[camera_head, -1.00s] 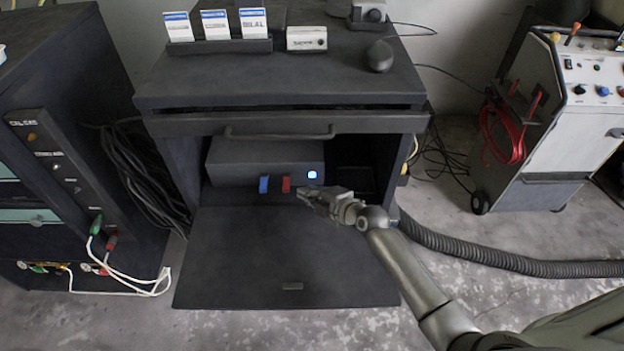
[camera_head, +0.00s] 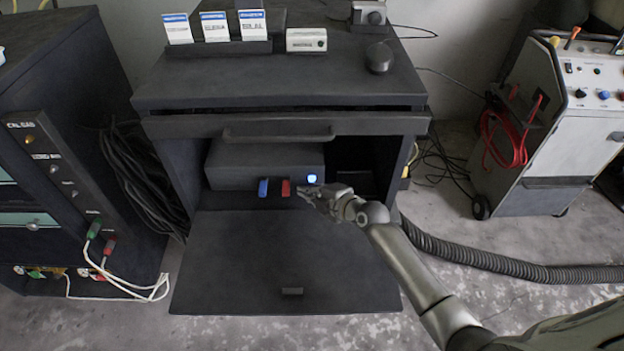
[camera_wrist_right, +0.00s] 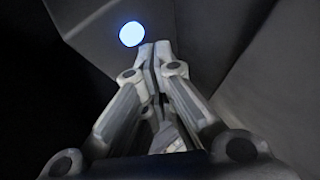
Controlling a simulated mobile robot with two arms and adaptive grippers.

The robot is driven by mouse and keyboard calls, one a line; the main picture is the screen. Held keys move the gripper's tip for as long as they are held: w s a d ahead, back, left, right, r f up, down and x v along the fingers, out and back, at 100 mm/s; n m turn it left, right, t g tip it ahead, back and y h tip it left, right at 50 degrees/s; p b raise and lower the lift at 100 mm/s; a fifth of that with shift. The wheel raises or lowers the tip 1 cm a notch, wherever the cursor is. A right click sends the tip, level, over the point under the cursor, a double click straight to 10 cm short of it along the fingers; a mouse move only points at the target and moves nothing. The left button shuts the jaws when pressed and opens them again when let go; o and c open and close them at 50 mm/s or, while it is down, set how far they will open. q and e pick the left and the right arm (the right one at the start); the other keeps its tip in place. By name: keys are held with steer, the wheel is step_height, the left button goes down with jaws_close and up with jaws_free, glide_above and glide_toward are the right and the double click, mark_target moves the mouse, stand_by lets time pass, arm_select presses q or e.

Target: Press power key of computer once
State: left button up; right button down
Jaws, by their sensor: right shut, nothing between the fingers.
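The computer (camera_head: 240,168) is a dark box inside the open compartment of the black cabinet. Its power key (camera_head: 312,178) glows bluish white at the right of the front face. A blue plug (camera_head: 263,188) and a red plug (camera_head: 286,188) stick out of the front beside it. My right gripper (camera_head: 302,191) is shut and empty, just below the key in the head view. In the right wrist view the glowing key (camera_wrist_right: 132,34) lies just beyond and left of the shut fingertips (camera_wrist_right: 154,46). Whether they touch it cannot be told. My left gripper is not in view.
The cabinet's lowered door (camera_head: 285,260) lies flat in front of the compartment. A drawer with a handle (camera_head: 278,134) is above the computer. A dark hose (camera_head: 500,268) runs along the floor at the right. A grey wheeled unit (camera_head: 560,130) stands at the right.

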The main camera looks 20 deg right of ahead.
steer(key=shift+w, duration=0.1)
stand_by(0.7)
steer(key=shift+w+d+b, duration=0.15)
steer(key=shift+w+b, duration=0.2)
steer(key=shift+b, duration=0.05)
steer(key=shift+w+d+b, duration=0.1)
steer(key=shift+w+b, duration=0.25)
steer(key=shift+b, duration=0.05)
stand_by(0.5)
stand_by(0.3)
steer(key=shift+s+a+p, duration=0.2)
steer(key=shift+s+p, duration=0.25)
steer(key=shift+s, duration=0.35)
steer(key=s+p, duration=0.1)
steer(key=s+a+p, duration=0.1)
steer(key=s, duration=0.1)
steer(key=shift+r, duration=0.15)
steer(key=shift+s+a+p, duration=0.2)
steer(key=shift+s+p, duration=0.3)
steer(key=shift+s, duration=0.35)
